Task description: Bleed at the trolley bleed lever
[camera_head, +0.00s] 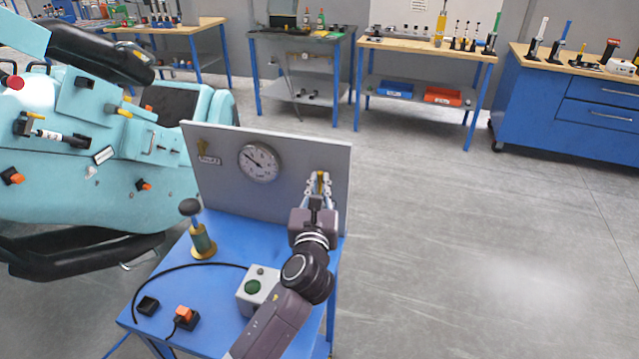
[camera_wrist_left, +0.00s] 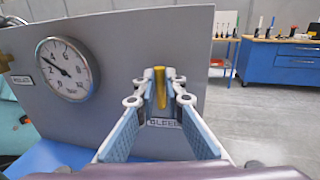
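The bleed lever (camera_wrist_left: 160,90) is a small yellow handle on the grey upright panel (camera_head: 225,190), above a label (camera_wrist_left: 164,123) that reads BLEED and is partly covered. It stands upright in the left wrist view and also shows near the panel's right side in the head view (camera_head: 320,179). My left gripper (camera_head: 319,186) reaches up to the panel. Its two fingertips lie close against both sides of the lever, and it looks shut on it. My right gripper is in neither view.
The blue bench (camera_head: 225,285) below holds a brass-based lever (camera_head: 203,240), a grey box with a green button (camera_head: 254,288) and an orange switch (camera_head: 186,316). Floor at right is clear.

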